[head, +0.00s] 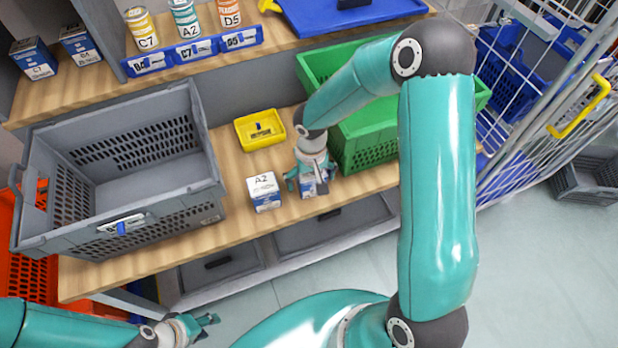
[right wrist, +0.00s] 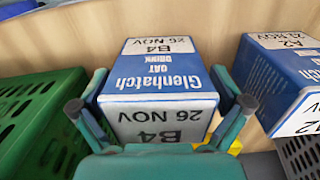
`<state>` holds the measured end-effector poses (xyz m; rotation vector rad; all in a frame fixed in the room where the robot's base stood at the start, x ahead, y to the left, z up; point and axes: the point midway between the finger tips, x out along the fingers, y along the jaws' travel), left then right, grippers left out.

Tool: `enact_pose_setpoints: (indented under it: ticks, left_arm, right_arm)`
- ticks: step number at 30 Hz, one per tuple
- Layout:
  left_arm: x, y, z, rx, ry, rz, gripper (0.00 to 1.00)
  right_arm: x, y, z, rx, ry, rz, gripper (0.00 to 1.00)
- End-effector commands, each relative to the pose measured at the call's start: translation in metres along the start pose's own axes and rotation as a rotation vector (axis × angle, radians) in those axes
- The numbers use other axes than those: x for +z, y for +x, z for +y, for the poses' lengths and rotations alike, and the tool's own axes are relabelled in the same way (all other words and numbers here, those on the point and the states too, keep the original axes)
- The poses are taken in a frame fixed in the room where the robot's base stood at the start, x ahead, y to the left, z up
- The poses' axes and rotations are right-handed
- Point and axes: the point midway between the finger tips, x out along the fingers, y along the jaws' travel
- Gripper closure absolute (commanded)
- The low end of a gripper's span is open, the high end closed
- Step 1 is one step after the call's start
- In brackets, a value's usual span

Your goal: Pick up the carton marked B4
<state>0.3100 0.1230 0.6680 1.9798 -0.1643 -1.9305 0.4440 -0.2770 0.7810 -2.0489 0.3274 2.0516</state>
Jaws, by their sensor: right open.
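The blue and white carton marked B4 (right wrist: 158,78) lies between the two fingers of my right gripper (right wrist: 161,106) in the right wrist view. The fingers are open, one on each side of it, and whether they touch it I cannot tell. In the head view the carton (head: 308,188) stands on the lower wooden shelf, partly hidden by my right gripper (head: 312,178). A similar carton marked A2 (head: 263,191) stands just to its left; it also shows in the right wrist view (right wrist: 298,82). My left gripper (head: 211,326) is open and empty in front of the shelf, far from the cartons.
A yellow bin (head: 259,141) sits behind the cartons. A green crate (head: 372,155) stands close on the right, a grey tote (head: 205,195) on the left. Cans and more blue cartons (head: 33,60) stand on the upper shelf. A wire cage (head: 520,110) is at the right.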

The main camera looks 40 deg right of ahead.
Motion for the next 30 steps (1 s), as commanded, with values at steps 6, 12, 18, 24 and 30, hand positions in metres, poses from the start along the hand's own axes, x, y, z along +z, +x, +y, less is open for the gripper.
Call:
enact_pose_setpoints:
  ticks: [6,12,18,24,30]
  left_arm:
    - [0.0001,0.0002,-0.0001,0.000,0.000,0.000,0.60]
    - [0.0001,0.0002,-0.0001,0.000,0.000,0.000,0.60]
    - [0.0001,0.0003,-0.0001,0.000,0.000,0.000,0.60]
    - [0.0001,0.0004,-0.0001,0.000,0.000,0.000,0.60]
    - [0.0001,0.0006,-0.0002,0.000,0.000,0.000,0.60]
  right_arm:
    - [-0.0001,0.0000,-0.0003,0.000,0.000,0.000,0.07]
    - [-0.0002,-0.0001,-0.0005,0.000,-0.001,0.000,0.40]
    - [0.0001,0.0003,-0.0007,0.000,-0.001,-0.001,0.66]
    - [0.0004,0.0006,-0.0008,0.000,-0.001,-0.001,0.67]
    - [0.0008,0.0004,-0.0008,0.000,-0.001,-0.002,0.67]
